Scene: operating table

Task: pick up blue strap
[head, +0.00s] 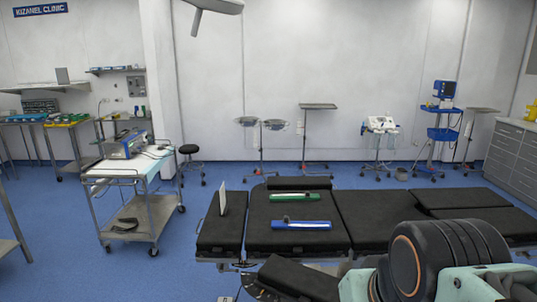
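The blue strap (312,225) lies flat on the black padded operating table (370,215), left of the table's middle. A small dark piece sits on or just behind its left part; I cannot tell what it is. A green strap (300,197) lies a little behind it, roughly parallel and apart from it. My gripper is not in view. Part of my own arm shows at the bottom right and covers the near right part of the table.
A thin white upright object (223,198) stands on the table left of the straps. A wheeled cart (150,205) with a device stands left of the table. Stands and carts line the back wall. The space above the straps looks clear.

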